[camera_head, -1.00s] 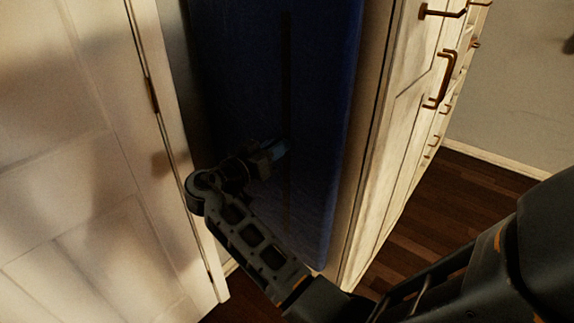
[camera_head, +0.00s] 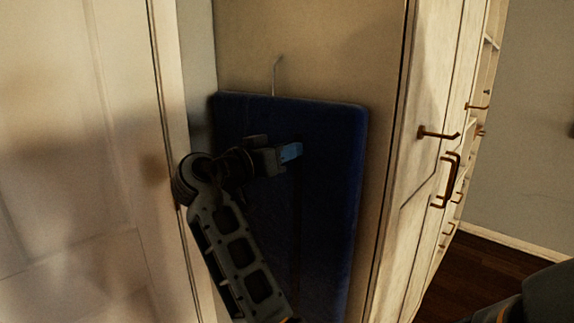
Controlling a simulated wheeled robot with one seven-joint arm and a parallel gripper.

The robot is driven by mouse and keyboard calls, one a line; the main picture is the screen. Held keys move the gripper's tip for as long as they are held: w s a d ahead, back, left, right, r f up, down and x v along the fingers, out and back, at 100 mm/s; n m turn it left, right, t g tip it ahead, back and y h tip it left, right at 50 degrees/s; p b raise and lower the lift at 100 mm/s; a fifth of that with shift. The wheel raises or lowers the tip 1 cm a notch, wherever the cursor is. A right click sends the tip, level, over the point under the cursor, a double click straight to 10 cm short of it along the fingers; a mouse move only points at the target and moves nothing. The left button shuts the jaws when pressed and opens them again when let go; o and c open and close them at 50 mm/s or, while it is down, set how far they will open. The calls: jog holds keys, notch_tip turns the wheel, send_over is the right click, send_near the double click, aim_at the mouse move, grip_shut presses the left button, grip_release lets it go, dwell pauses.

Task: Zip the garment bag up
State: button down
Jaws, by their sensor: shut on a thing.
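The garment bag (camera_head: 335,190) is dark blue and hangs upright against the beige panel, with a pale hook (camera_head: 277,75) above its top edge. A dark vertical zip line (camera_head: 297,225) runs down its front. My gripper (camera_head: 291,153) is at the upper part of the bag, on the zip line, a short way below the top edge. My arm covers the lower left of the bag.
A white panelled door (camera_head: 75,160) stands close on the left. White cabinet doors with brass handles (camera_head: 447,180) stand on the right. Dark wooden floor (camera_head: 450,275) shows at the lower right.

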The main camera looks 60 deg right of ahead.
jog(key=shift+r, duration=0.3)
jog(key=c, duration=1.1)
grip_release()
jog(key=shift+a+f, duration=0.1)
jog(key=shift+w+a, duration=0.15)
jog(key=shift+a, duration=0.15)
jog(key=b+v, duration=0.2)
jog(key=v, duration=0.5)
